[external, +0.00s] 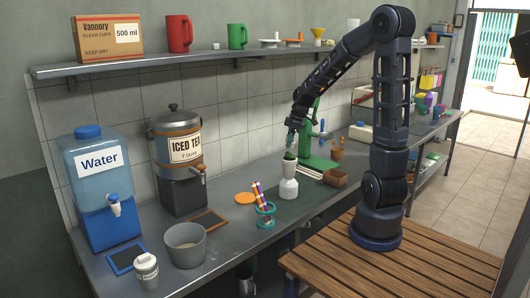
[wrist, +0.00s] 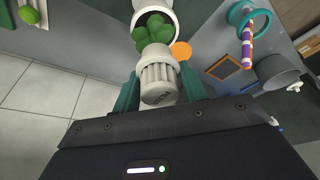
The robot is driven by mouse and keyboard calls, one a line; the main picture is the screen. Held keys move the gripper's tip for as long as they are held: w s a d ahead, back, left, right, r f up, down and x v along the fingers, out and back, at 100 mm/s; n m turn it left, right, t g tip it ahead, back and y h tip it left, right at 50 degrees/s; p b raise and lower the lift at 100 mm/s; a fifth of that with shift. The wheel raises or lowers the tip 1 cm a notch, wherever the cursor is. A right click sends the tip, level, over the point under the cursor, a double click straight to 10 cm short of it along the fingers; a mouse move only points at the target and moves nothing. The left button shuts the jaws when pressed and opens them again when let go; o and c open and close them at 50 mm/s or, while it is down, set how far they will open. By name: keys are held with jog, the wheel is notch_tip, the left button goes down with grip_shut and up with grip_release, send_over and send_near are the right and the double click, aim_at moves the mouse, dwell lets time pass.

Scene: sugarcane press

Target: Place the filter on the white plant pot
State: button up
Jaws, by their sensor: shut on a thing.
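My gripper (wrist: 155,88) has teal fingers and is shut on an off-white, ribbed, cup-like piece with a wider rim, which I take as the filter (wrist: 158,78). In the wrist view, the white plant pot (wrist: 172,22) shows just beyond it, with several green round pieces inside. The filter overlaps the pot's opening in this view; I cannot tell whether they touch. In the external view, my gripper (external: 291,145) points down over the white pot (external: 288,189) on the counter. The filter's outline is too small to separate clearly there.
A grey bucket (external: 185,245) is farther left. A green press (external: 318,160) and a brown box (external: 335,178) stand to the right. A shelf (external: 210,57) runs above.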

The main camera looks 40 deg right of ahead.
jog(key=shift+f, duration=2.3)
jog(key=shift+f, duration=0.1)
jog(key=o, duration=1)
jog(key=shift+c, duration=0.2)
jog(key=v, duration=1.2)
jog(key=s+a+r+m, duration=0.2)
jog(key=s+m, duration=0.1)
jog(key=s, duration=0.4)
jog(key=s+a+r+m+t+h, duration=0.1)
jog(key=s+a+r+m, duration=0.1)
jog(key=s, duration=0.6)
jog(key=s+a+r+m+t+h, duration=0.1)
jog(key=s+a+r+m, duration=0.1)
jog(key=s+m, duration=0.2)
jog(key=shift+s+r, duration=0.25)
jog(key=shift+s, duration=1.5)
